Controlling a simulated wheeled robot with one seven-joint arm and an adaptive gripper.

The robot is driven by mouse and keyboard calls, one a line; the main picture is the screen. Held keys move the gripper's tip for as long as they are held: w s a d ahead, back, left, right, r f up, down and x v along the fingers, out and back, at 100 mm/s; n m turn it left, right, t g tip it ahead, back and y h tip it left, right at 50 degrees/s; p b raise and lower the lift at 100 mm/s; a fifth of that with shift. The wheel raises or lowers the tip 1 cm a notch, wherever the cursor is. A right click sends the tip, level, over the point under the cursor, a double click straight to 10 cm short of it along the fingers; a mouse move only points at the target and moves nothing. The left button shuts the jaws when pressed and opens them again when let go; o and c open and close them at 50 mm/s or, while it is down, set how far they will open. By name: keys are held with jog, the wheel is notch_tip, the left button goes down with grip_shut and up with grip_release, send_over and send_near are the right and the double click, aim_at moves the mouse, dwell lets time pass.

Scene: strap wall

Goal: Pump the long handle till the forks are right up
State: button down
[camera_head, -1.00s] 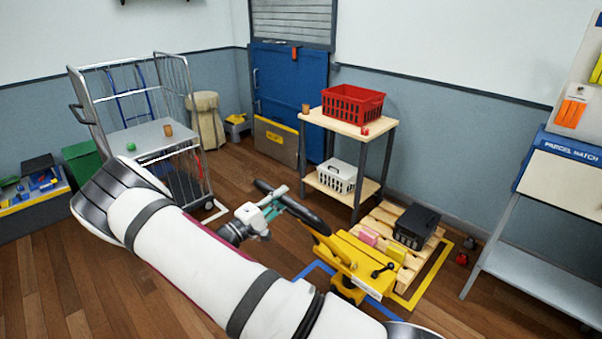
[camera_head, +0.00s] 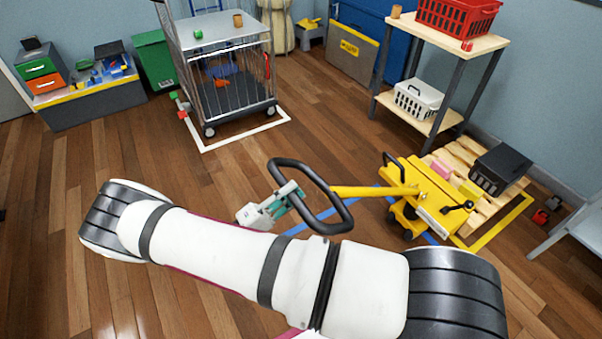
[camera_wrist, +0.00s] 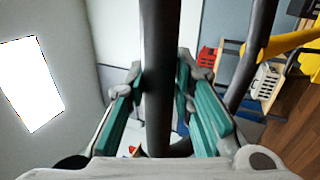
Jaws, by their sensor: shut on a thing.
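A yellow pallet truck (camera_head: 436,202) stands at the pallet on the right in the head view. Its long handle has a yellow shaft (camera_head: 375,191) that reaches left, roughly level, and ends in a black loop grip (camera_head: 338,207). My gripper (camera_head: 287,197) is shut on the left side of the loop grip. In the wrist view the dark bar of the loop grip (camera_wrist: 159,60) runs between the green-padded fingers of my gripper (camera_wrist: 163,95). The forks are hidden under the pallet, so their height cannot be told.
The wooden pallet (camera_head: 463,150) carries a black crate (camera_head: 500,168) and small blocks. A shelf table (camera_head: 447,40) with a red basket (camera_head: 458,15) stands behind. A wire cage trolley (camera_head: 235,95) stands at the back left. Wooden floor is clear at left.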

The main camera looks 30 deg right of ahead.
jog(key=a+f+b, duration=0.2)
jog(key=a+f, duration=0.1)
jog(key=f, duration=0.2)
jog(key=shift+s+f+b, duration=0.15)
jog(key=shift+f+b, duration=0.05)
jog(key=shift+b, duration=0.15)
jog(key=c, duration=1.4)
grip_release()
jog(key=shift+f, duration=0.15)
jog(key=shift+o, duration=0.2)
jog(key=shift+r, duration=0.2)
